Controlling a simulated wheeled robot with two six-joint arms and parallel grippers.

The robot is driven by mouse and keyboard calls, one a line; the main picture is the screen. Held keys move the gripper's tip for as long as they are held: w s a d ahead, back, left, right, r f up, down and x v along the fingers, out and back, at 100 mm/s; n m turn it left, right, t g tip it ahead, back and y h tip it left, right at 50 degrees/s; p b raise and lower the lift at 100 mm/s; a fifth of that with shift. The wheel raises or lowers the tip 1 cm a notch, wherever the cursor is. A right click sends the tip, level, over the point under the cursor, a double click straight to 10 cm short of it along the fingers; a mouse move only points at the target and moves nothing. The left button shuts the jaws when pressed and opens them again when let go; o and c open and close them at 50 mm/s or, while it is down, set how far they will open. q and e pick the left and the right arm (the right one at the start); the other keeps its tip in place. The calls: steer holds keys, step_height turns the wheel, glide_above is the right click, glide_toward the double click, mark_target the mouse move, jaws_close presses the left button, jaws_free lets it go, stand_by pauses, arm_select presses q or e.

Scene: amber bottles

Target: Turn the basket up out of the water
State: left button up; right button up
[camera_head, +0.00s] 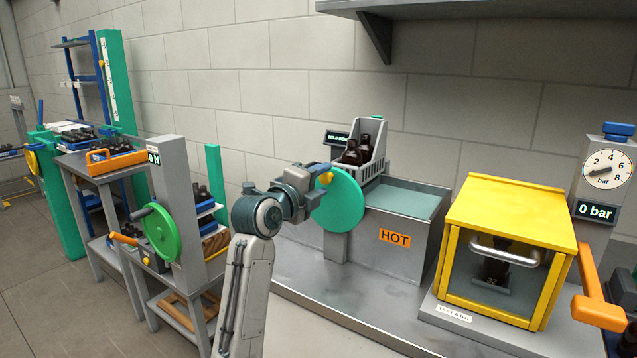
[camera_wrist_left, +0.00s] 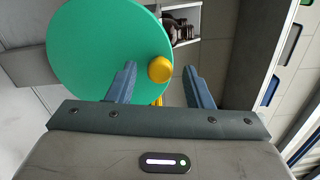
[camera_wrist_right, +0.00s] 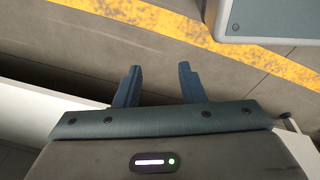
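A grey basket (camera_head: 371,157) with amber bottles (camera_head: 357,150) in it is up at the tank's left end, above the water level. The tank (camera_head: 398,232) with the HOT label holds greenish water (camera_head: 407,198). A green wheel (camera_head: 339,201) with a yellow knob (camera_head: 326,178) stands at the tank's left; the wheel (camera_wrist_left: 108,48) and knob (camera_wrist_left: 160,69) also show in the left wrist view. My left gripper (camera_head: 323,173) is at the knob. In the left wrist view its blue fingers (camera_wrist_left: 160,82) are apart, with the knob just beyond or between them. My right gripper (camera_wrist_right: 154,85) is open and empty.
A yellow chamber (camera_head: 509,240) with a bar handle stands right of the tank, beside a gauge (camera_head: 606,169) reading 0 bar and an orange lever (camera_head: 597,300). Another green wheel (camera_head: 161,233) and an orange bottle tray (camera_head: 116,158) are at left.

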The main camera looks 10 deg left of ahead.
arm_select(q)
steer(key=shift+s+a, duration=0.1)
steer(key=shift+s, duration=0.1)
steer(key=b+v, duration=0.1)
steer(key=v, duration=0.9)
steer(key=shift+s+b, duration=0.2)
steer(key=shift+b, duration=0.2)
arm_select(e)
steer(key=w+r, duration=0.1)
steer(key=r, duration=0.2)
steer(key=w+r, duration=0.1)
steer(key=r, duration=0.1)
steer(key=shift+w+a, duration=0.25)
steer(key=shift+w, duration=0.05)
